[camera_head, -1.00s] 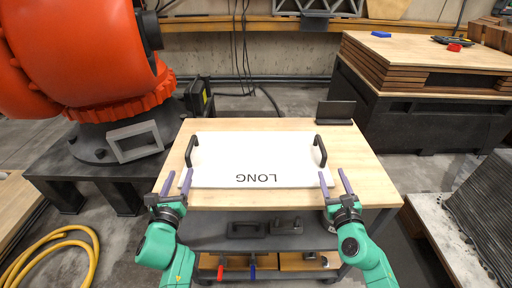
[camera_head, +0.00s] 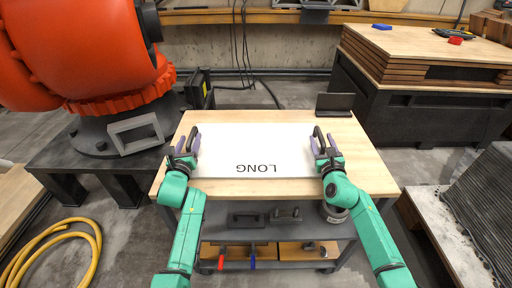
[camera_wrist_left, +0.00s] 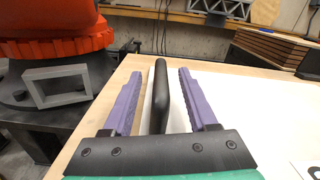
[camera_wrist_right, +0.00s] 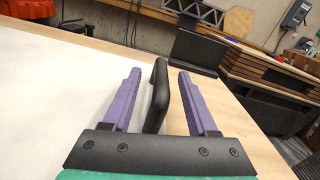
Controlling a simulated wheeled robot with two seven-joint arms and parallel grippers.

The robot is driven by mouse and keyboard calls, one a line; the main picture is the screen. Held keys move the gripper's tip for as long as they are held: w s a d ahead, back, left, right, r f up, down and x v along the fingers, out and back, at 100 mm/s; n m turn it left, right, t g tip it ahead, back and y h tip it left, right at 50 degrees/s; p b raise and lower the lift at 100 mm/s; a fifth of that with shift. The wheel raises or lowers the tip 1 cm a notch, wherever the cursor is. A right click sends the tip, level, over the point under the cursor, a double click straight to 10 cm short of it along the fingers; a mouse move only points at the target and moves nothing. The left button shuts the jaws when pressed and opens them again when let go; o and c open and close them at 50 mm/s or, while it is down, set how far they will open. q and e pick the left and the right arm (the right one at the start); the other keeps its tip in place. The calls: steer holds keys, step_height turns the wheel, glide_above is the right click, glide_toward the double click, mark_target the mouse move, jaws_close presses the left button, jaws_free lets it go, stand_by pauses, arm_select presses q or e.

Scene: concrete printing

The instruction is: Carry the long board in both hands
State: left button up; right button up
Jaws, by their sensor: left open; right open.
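The long board (camera_head: 255,152) is white, marked LONG, and lies flat on the wooden tabletop. It has a black handle at each end. My left gripper (camera_head: 187,144) is open at the left end, and in the left wrist view the left handle (camera_wrist_left: 160,95) stands between its purple fingers, with gaps on both sides. Neither gripper is closed on a handle.
The wooden table (camera_head: 365,170) has bare top to the right of the board. A dark stand (camera_head: 335,104) is at its back right corner. An orange robot arm (camera_head: 75,50) stands at left, a yellow hose (camera_head: 90,235) lies on the floor, and stacked boards (camera_head: 420,60) are at right.

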arm_select(q)
steer(key=shift+w, duration=0.95)
arm_select(e)
steer(key=shift+w, duration=0.95)
arm_select(q)
steer(key=shift+s, duration=0.1)
arm_select(e)
steer(key=shift+s, duration=0.1)
arm_select(q)
jaws_close()
arm_select(e)
jaws_close()
